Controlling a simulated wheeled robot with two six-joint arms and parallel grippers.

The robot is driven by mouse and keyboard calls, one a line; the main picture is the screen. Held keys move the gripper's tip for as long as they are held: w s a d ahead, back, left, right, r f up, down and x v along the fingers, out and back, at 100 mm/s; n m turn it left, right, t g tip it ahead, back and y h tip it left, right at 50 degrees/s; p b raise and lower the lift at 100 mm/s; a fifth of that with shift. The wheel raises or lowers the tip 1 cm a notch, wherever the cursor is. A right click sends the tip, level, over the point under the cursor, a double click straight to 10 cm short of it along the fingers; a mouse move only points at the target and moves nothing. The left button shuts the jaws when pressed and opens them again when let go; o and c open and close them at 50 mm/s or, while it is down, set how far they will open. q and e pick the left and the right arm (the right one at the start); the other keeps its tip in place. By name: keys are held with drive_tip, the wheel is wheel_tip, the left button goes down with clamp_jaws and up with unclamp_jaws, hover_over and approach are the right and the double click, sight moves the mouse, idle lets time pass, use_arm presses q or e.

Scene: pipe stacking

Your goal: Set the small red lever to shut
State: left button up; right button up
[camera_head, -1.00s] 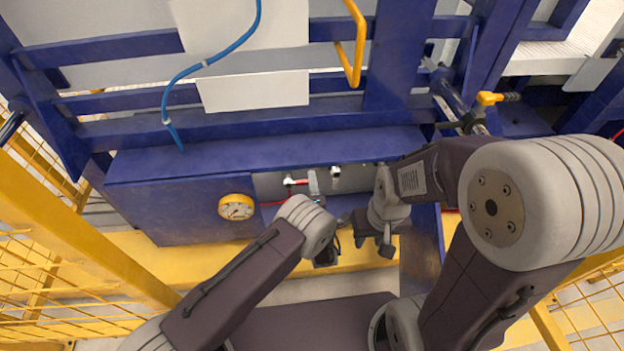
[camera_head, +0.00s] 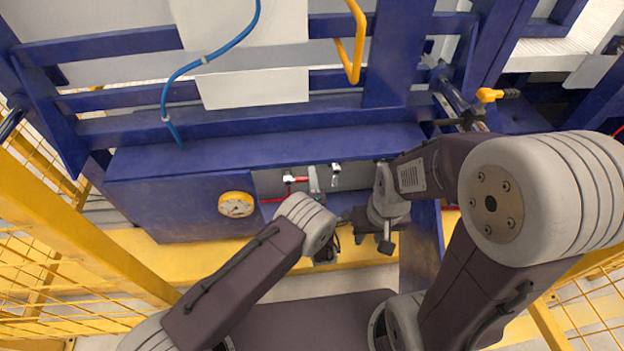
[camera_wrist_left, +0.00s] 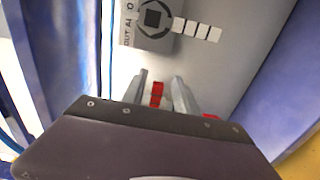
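A small red lever (camera_wrist_left: 157,94) shows in the left wrist view against a pale grey panel. My left gripper (camera_wrist_left: 161,88) has its two grey fingers apart, one on each side of the red piece. Whether they touch it I cannot tell. In the head view a red part with a white end (camera_head: 296,179) sits on the grey panel under the blue ledge, just beyond my left wrist, which hides much of the left gripper. My right gripper (camera_head: 368,228) hangs in front of the blue frame, to the right of the left wrist; its finger gap is unclear.
A yellow-rimmed gauge (camera_head: 236,204) is left of the panel. A blue ledge (camera_head: 270,150) overhangs it. A grey box with a dark square knob (camera_wrist_left: 152,20) and white labels (camera_wrist_left: 198,29) is on the panel. A yellow fence (camera_head: 80,240) stands at left.

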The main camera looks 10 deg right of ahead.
use_arm(q)
drive_tip(key=s+p, duration=0.4)
drive_tip(key=s, duration=0.5)
drive_tip(key=shift+p, duration=0.35)
drive_tip(key=shift+s+f, duration=0.1)
